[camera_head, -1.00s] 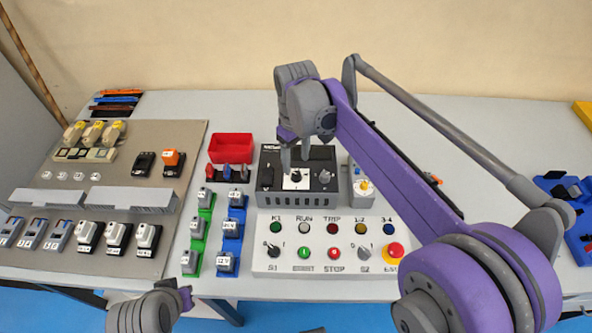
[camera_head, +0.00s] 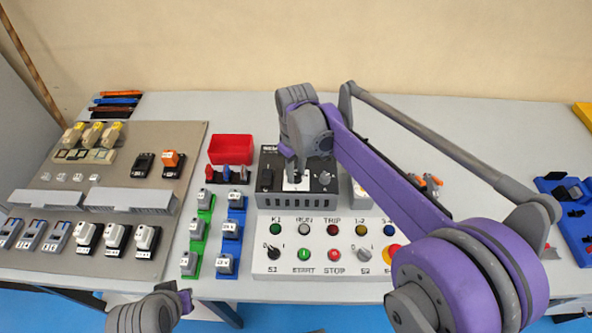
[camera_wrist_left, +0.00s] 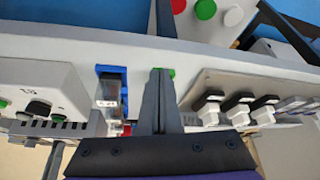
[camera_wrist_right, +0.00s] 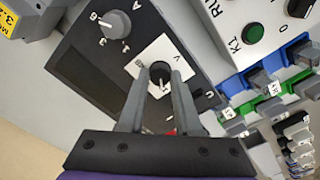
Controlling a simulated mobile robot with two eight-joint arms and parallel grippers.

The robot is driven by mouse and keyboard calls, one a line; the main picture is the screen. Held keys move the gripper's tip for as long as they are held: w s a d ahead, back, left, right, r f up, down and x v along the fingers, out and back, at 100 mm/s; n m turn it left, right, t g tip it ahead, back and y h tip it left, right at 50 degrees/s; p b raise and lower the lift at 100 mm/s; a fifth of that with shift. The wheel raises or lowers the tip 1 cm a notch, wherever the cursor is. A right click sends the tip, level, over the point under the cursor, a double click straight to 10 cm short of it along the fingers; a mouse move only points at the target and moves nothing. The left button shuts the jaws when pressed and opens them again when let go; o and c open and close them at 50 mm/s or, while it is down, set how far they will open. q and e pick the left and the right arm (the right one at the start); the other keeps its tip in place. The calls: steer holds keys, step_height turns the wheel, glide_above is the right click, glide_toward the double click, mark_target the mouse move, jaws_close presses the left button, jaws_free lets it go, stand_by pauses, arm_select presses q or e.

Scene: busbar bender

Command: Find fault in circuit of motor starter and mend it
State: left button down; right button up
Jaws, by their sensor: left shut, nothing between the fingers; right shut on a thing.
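The dark tester box (camera_head: 325,195) stands behind the control panel, with a white plate and a black selector knob (camera_wrist_right: 160,72) on its top. My right gripper (camera_head: 294,176) points down over this plate; in the right wrist view (camera_wrist_right: 158,88) its fingers are shut on the knob from both sides. The control panel (camera_head: 320,268) carries lamps, buttons and switches; my right arm partly hides its right end. My left gripper (camera_head: 184,301) is low at the table's front edge, shut and empty; in the left wrist view its fingers (camera_wrist_left: 160,75) lie together.
Green (camera_head: 196,232) and blue (camera_head: 229,246) terminal strips stand left of the panel. A red bin (camera_head: 231,149) is behind them. A grey-brown mounting board (camera_head: 115,195) with several devices fills the left.

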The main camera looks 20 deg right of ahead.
mark_target(297, 174)
steer(key=shift+m, duration=0.4)
jaws_close()
steer(key=m, duration=0.5)
steer(key=shift+p, duration=0.4)
steer(key=m, duration=0.5)
steer(key=shift+d+m, duration=0.1)
steer(key=shift+m, duration=0.3)
steer(key=o, duration=1)
jaws_free()
step_height(297, 174, up, 11)
steer(key=shift+f+p, duration=0.1)
steer(key=shift+p, duration=0.5)
